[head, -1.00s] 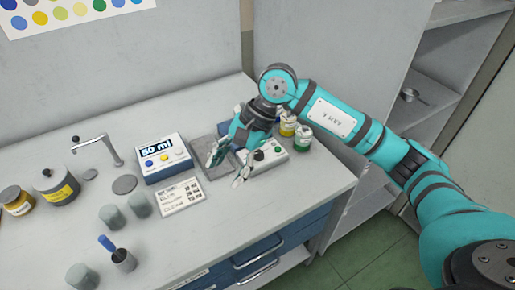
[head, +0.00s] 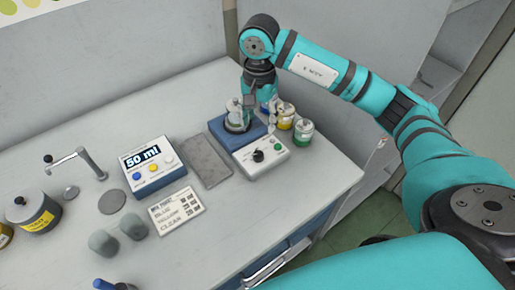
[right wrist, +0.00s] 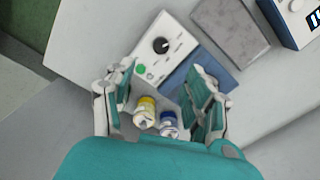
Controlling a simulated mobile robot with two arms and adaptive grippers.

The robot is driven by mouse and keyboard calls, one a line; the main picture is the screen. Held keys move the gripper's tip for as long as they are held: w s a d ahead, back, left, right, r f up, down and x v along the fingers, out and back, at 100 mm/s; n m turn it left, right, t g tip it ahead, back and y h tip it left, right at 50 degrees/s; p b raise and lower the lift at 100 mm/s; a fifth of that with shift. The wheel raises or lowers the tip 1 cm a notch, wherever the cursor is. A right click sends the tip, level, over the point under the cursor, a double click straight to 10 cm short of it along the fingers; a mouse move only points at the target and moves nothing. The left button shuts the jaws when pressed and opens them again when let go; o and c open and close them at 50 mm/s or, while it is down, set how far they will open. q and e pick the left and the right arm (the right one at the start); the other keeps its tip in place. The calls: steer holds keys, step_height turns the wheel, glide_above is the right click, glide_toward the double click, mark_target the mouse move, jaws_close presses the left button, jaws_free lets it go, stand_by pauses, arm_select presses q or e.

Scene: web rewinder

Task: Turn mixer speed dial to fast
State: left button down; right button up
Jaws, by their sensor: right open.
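The mixer is a white control box (head: 246,164) with a blue platform (head: 218,128) behind it, on the right part of the bench. Its black speed dial (head: 258,156) sits on top, with a green button (head: 279,144) to its right. The dial also shows in the right wrist view (right wrist: 160,45); its small pointer mark is hard to read. My right gripper (head: 254,117) hangs over the platform, behind the dial. In the right wrist view its fingers (right wrist: 160,98) are spread and empty, with the dial ahead, apart from them. My left gripper is not in view.
A yellow jar (head: 285,117) and a green jar (head: 303,132) stand close right of the mixer; a blue-lidded jar (right wrist: 168,121) shows between the fingers' outlines. A grey plate (head: 206,162), a "50 ml" dispenser (head: 150,167) and a printed card (head: 175,210) lie left.

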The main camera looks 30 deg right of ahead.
glide_toward(258, 153)
step_height(258, 153, down, 8)
steer(key=shift+s+f+p, duration=0.15)
steer(key=shift+f+p, duration=0.05)
steer(key=shift+p, duration=0.8)
steer(key=shift+f, duration=0.4)
jaws_close()
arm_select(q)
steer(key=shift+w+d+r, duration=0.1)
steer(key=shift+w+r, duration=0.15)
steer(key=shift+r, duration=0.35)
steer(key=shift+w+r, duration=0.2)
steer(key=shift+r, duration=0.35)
